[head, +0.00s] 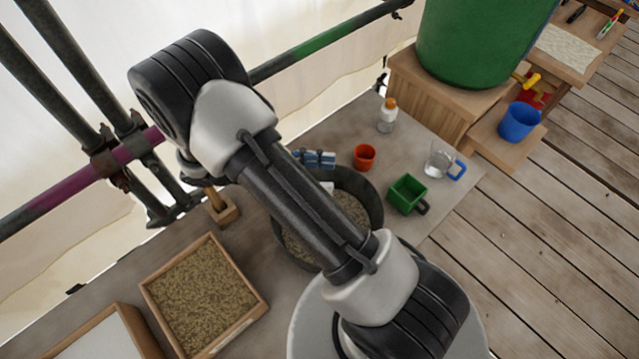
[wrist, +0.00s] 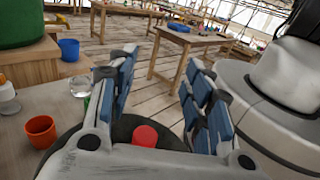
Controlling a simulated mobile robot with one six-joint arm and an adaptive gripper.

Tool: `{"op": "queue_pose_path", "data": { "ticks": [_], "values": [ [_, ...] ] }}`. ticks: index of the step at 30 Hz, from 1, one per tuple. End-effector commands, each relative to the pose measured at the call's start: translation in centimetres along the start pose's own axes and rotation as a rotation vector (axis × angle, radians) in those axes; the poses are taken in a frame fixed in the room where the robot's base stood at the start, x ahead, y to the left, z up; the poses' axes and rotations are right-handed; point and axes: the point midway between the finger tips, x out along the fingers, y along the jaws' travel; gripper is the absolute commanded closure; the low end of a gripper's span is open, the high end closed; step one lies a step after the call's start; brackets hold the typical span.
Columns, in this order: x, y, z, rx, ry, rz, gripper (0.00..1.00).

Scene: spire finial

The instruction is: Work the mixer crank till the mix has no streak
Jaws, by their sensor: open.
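The black mixer tub (head: 375,188) stands on the bench, partly hidden behind my arm. The grey-brown mix (head: 350,208) shows in part; I cannot tell if it holds streaks. My gripper (head: 315,158), with blue-padded fingers, is over the tub's far side in the head view. In the wrist view my gripper (wrist: 158,65) is open with its fingers wide apart. A red round knob (wrist: 145,135), seemingly the crank's grip, shows low between the fingers in front of the dark tub. I cannot tell whether the fingers touch it. The crank arm is hidden.
An orange cup (head: 364,157), a green scoop box (head: 407,194), a clear jug (head: 439,160) and an orange-capped bottle (head: 387,116) stand near the tub. A wooden tray of grit (head: 203,292) lies left. A green barrel (head: 477,45) stands behind. Scaffold poles run along the left.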

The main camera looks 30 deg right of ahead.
Motion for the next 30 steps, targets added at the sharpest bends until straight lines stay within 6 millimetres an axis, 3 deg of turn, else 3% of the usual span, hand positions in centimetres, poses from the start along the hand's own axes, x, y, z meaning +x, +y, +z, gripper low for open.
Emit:
{"op": "queue_pose_path", "data": {
  "ticks": [4,13,18,20,24,27,30],
  "values": [
    [0.0,0.0,1.4,-0.001,0.0,0.0,0.54],
    [0.0,0.0,1.6,-0.001,-0.001,0.0,0.54],
    [1.5,-0.4,1.4,0.011,0.055,-0.081,0.65],
    [3.0,-1.1,1.0,0.031,0.124,-0.181,0.69],
    [6.2,-4.1,-0.6,0.173,0.36,-0.576,0.78],
    [6.2,-5.5,-1.7,0.363,0.513,-0.924,0.85],
    [5.5,-4.8,-2.1,0.607,0.611,-1.277,0.92]
  ]
}}
